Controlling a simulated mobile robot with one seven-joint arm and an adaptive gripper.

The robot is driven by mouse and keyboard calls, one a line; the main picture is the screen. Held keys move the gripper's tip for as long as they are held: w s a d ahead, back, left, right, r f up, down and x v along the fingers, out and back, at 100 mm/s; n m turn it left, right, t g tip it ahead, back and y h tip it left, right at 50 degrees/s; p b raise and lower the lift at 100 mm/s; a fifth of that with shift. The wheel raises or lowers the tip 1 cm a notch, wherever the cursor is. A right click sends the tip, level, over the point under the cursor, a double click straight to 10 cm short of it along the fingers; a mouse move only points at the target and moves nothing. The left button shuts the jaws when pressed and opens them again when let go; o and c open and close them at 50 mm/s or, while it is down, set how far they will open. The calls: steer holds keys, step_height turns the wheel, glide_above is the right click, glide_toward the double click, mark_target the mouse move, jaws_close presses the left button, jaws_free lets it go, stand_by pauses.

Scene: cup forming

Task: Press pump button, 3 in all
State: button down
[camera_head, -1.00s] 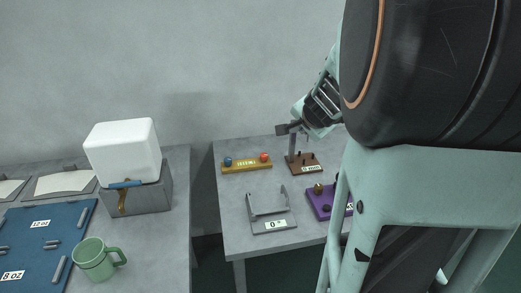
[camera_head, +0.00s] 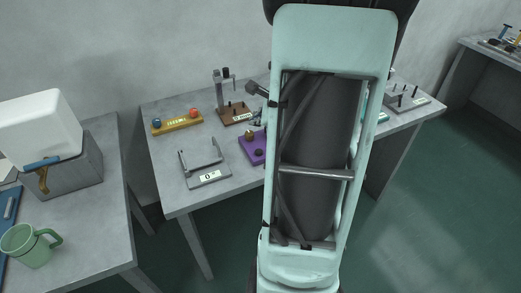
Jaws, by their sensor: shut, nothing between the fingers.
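A brown-based stand (camera_head: 236,115) with a grey post, a dark knob on top and a short hooked arm stands on the middle table; it looks like a pump, but I cannot make out a button for certain. A yellow bar (camera_head: 178,124) with a blue ball (camera_head: 157,122) and a red ball (camera_head: 194,113) lies left of it. My gripper (camera_head: 256,89) shows only as a dark tip beside my arm, to the right of the post; the rest is hidden. It is shut and empty. I cannot tell whether it touches anything.
A purple block (camera_head: 250,152) with knobs sits partly behind my arm. A grey fixture (camera_head: 208,179) stands in front. On the left table are a white-topped dispenser (camera_head: 53,140) and a green mug (camera_head: 27,246). Another pegged fixture (camera_head: 408,102) is at the right.

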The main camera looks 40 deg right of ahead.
steer(key=shift+s+d+f+m+t, duration=0.25)
steer(key=shift+s+d+m, duration=0.2)
steer(key=shift+m, duration=0.35)
steer(key=shift+w, duration=0.1)
steer(key=b, duration=0.5)
glide_above(259, 152)
steer(key=f, duration=0.6)
steer(key=shift+s+f, duration=0.2)
steer(key=shift+f, duration=0.2)
steer(key=shift+f+b, duration=0.95)
steer(key=shift+b, duration=0.35)
steer(key=shift+f, duration=0.15)
steer(key=shift+f+b, duration=0.3)
steer(key=shift+b, duration=0.3)
